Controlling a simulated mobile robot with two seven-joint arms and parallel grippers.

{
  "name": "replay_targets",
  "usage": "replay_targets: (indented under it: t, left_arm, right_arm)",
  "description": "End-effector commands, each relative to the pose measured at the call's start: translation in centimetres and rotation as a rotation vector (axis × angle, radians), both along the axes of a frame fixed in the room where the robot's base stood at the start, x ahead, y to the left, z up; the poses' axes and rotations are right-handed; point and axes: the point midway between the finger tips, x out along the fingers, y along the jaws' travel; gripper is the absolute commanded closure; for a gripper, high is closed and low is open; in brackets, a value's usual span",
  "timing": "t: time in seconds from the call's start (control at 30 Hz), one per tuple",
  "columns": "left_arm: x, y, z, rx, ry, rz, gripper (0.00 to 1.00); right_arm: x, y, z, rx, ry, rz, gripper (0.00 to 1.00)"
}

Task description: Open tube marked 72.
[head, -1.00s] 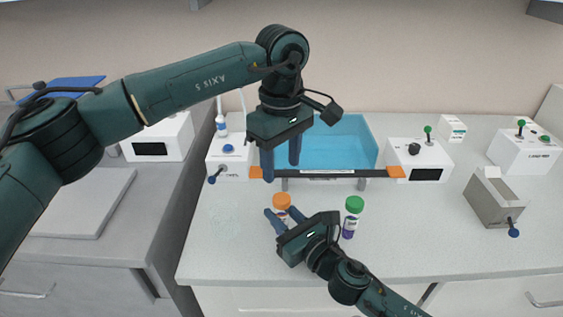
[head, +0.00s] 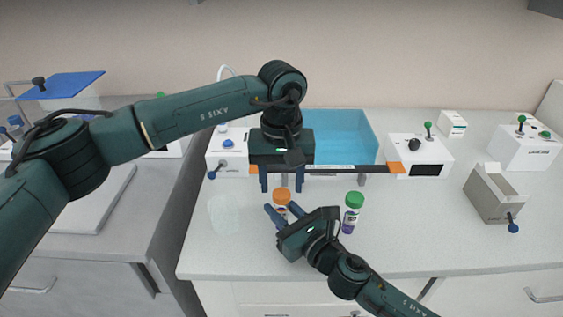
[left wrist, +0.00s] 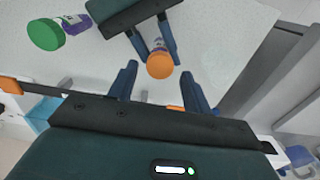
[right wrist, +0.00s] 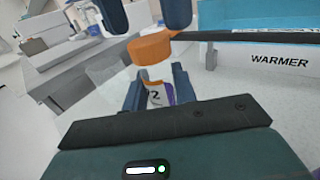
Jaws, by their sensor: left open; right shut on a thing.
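My right gripper (head: 280,212) is shut on this tube's body below the cap. My left gripper (head: 281,184) is open, pointing down just above the orange cap. In the left wrist view the cap (left wrist: 160,66) lies between and beyond its fingertips, apparently untouched. A second tube with a green cap (head: 354,200) stands to the right; its label cannot be read.
Behind the tubes are a dark bar with orange ends (head: 397,168) and a blue warmer basin (head: 345,130). White devices (head: 418,155) and a grey box (head: 492,195) stand to the right. The bench front is clear.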

Motion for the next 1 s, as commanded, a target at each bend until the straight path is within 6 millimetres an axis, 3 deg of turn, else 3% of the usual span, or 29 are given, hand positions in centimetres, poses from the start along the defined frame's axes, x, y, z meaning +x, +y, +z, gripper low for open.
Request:
replay_targets:
  t: [0.2, 0.5, 1.0]
  left_arm:
    - [0.0, 0.0, -1.9, -0.001, 0.000, 0.001, 0.51]
    - [0.0, 0.0, -2.1, 0.000, 0.000, 0.001, 0.51]
    - [0.0, 0.0, -2.1, 0.000, 0.000, 0.001, 0.91]
  right_arm:
    - [0.0, 0.0, 0.0, 0.000, 0.000, 0.000, 1.00]
    - [0.0, 0.0, 0.0, 0.000, 0.000, 0.000, 1.00]
    - [0.0, 0.0, 0.0, 0.000, 0.000, 0.000, 1.00]
